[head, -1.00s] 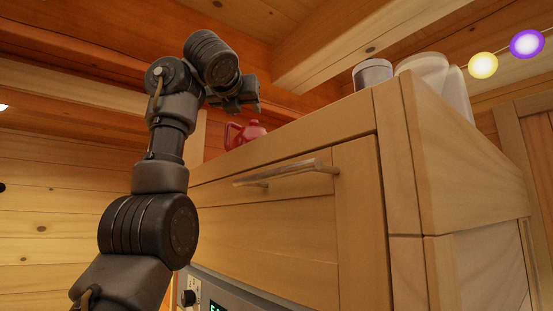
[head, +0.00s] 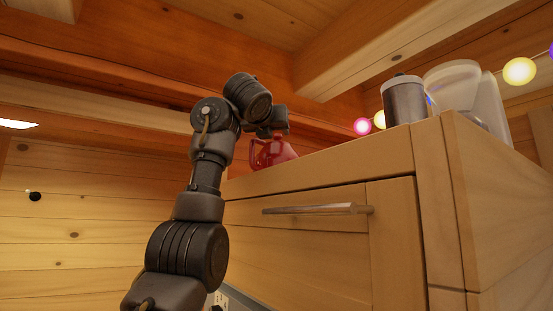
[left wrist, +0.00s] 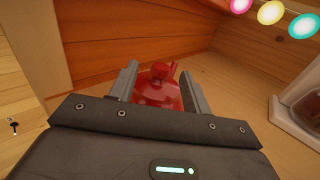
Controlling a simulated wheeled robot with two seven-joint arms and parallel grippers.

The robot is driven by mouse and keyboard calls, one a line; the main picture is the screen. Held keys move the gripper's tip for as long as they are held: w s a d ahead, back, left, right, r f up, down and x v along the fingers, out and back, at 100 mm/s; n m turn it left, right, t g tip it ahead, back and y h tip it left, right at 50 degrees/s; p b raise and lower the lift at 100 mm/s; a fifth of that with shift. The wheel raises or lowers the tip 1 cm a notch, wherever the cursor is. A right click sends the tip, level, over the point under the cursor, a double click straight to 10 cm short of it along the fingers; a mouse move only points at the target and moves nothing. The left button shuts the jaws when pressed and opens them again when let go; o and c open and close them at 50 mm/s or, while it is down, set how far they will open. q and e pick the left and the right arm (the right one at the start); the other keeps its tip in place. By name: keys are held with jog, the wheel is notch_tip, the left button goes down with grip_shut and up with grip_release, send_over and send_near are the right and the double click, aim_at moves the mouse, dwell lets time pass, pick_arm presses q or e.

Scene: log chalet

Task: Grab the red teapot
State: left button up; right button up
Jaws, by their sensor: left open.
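The red teapot (head: 272,152) stands on top of the wooden cabinet (head: 330,160), near its far left end in the head view. My left gripper (head: 272,130) is just above the teapot there, its fingers partly hidden by the arm. In the left wrist view the teapot (left wrist: 160,86) shows between the two fingers of my left gripper (left wrist: 160,82), which is open. Its knob and part of its lid are visible; its lower part is hidden behind the gripper body. I cannot tell whether a finger touches it. My right gripper is not in view.
On the cabinet's right end stand a metal canister (head: 404,100) and a pale translucent container (head: 452,85). A cabinet handle (head: 318,209) sticks out at the front. A wooden beam runs behind the teapot. The cabinet top between teapot and canister looks clear.

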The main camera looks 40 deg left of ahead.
aim_at(277, 135)
pick_arm(q)
jog(key=p+x, duration=0.1)
jog(key=x, duration=0.3)
jog(key=shift+w+f+p, duration=0.1)
jog(key=shift+w+p, duration=0.1)
jog(key=shift+p, duration=0.15)
jog(key=shift+w+a+f, duration=0.1)
jog(key=shift+w, duration=0.1)
jog(key=shift+s, duration=0.4)
jog(key=shift+c, duration=1)
jog(key=shift+d, duration=0.2)
jog(key=c, duration=0.5)
grip_shut()
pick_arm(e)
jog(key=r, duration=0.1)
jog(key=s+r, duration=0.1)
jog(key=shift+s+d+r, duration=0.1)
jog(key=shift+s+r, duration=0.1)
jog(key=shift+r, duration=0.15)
